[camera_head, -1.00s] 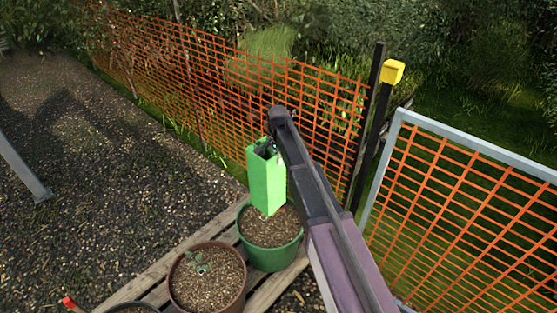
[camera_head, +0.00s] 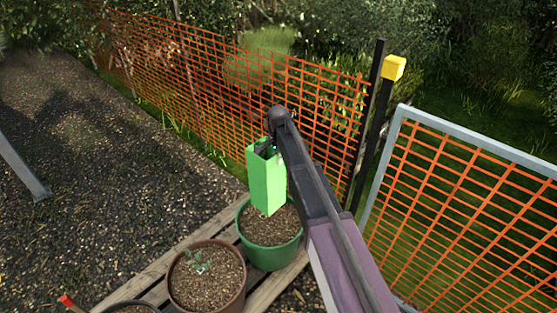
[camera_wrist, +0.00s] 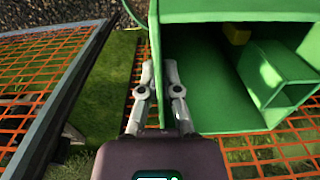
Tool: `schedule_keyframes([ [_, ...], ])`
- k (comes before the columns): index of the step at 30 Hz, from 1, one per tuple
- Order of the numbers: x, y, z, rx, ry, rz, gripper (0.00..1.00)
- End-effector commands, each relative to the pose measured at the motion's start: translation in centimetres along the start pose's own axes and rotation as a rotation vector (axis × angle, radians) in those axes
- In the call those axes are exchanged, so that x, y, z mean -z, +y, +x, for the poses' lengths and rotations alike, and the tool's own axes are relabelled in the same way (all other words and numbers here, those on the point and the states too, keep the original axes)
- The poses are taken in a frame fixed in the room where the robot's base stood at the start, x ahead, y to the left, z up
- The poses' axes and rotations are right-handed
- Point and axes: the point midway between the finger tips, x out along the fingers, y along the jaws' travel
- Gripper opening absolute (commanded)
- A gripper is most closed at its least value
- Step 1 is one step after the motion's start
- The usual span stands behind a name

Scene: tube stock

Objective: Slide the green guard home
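The green guard (camera_head: 267,182) is a tall square tube, held upright with a slight tilt over the green pot (camera_head: 246,247) of soil. Its lower end shows against the soil; I cannot tell if it touches. My gripper (camera_wrist: 158,72) has one finger on each side of the guard's wall, and the guard (camera_wrist: 205,100) fills the wrist view's middle and right. I see into its open end, where a small yellow thing (camera_wrist: 237,34) shows. In the head view my arm partly covers the gripper. Any plant in the green pot is hidden.
A brown pot (camera_head: 207,292) with a small seedling (camera_head: 197,262) stands left of the green pot on a wooden pallet (camera_head: 153,270). Orange mesh fence (camera_head: 220,85), a yellow-capped post (camera_head: 393,68) and a grey-framed mesh panel (camera_head: 460,205) stand behind and right. Open gravel lies left.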

Motion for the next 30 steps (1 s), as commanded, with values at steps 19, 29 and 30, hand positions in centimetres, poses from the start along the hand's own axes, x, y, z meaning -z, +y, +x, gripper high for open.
schedule_keyframes([
  [19, 0.0, 0.0, 2.0, 0.0, 0.0, 0.0, 0.0],
  [29, 0.0, 0.0, 2.9, 0.0, 0.0, 0.0, 0.0],
  [30, 0.0, 0.0, 3.0, 0.0, 0.0, 0.0, 0.0],
])
